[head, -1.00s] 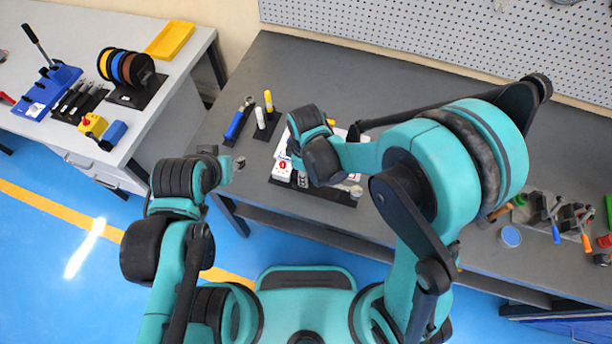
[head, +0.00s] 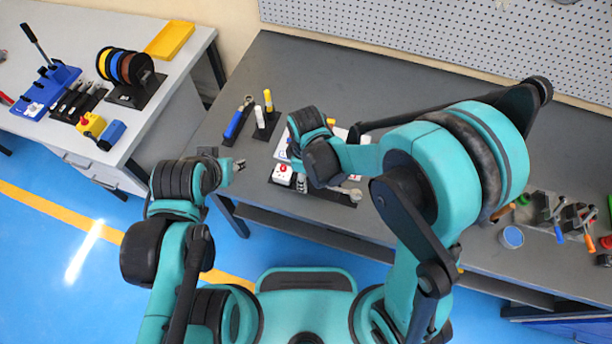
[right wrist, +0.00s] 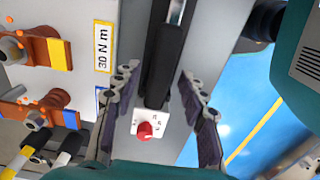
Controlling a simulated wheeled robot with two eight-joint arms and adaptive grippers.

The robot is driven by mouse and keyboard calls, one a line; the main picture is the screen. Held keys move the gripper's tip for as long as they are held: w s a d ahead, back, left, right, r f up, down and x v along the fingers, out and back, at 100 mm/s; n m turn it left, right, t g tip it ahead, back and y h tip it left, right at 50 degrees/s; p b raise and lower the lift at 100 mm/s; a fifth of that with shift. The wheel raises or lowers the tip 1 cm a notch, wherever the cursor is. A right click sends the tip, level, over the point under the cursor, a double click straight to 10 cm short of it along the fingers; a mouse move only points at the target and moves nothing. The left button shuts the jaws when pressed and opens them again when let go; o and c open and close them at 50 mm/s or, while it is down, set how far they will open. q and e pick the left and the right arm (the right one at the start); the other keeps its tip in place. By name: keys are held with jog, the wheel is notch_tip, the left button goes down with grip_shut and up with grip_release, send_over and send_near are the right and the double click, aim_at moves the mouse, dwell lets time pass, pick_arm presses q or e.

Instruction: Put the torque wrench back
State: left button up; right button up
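The torque wrench has a black handle (right wrist: 165,60) and a chrome shaft in the right wrist view. In the head view its chrome end (head: 347,191) shows just right of my right wrist, near the bench's front edge; the handle is hidden there. My right gripper (right wrist: 158,80) has its fingers spread on either side of the handle, with a gap visible to the left finger. In the head view its fingertips are hidden under the wrist. My left gripper (head: 239,166) is empty over the bench's left front corner, its small fingertips seemingly apart.
A white block with a red knob (right wrist: 146,127) lies by the handle's end. A panel labelled 30 N m (right wrist: 103,48) and orange clamps (right wrist: 40,48) are left in the wrist view. A blue-handled tool (head: 236,122) and marker-like sticks stand behind. The bench's back is clear.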

jog(key=shift+r, duration=0.15)
jog(key=shift+r+p, duration=0.3)
jog(key=shift+p, duration=0.2)
notch_tip(320, 180, up, 12)
jog(key=p, duration=0.4)
jog(key=s+d+r+m+t, duration=0.2)
jog(key=d+r+m+t, duration=0.1)
jog(key=d+m, duration=0.4)
jog(key=s+d+r+m+t, duration=0.3)
jog(key=d+m, duration=0.4)
jog(key=d, duration=0.4)
notch_tip(320, 180, up, 2)
jog(key=shift+r+t, duration=0.25)
jog(key=shift+t, duration=0.35)
jog(key=shift+s+a+f, duration=0.1)
notch_tip(320, 180, down, 8)
jog(key=b, duration=0.8)
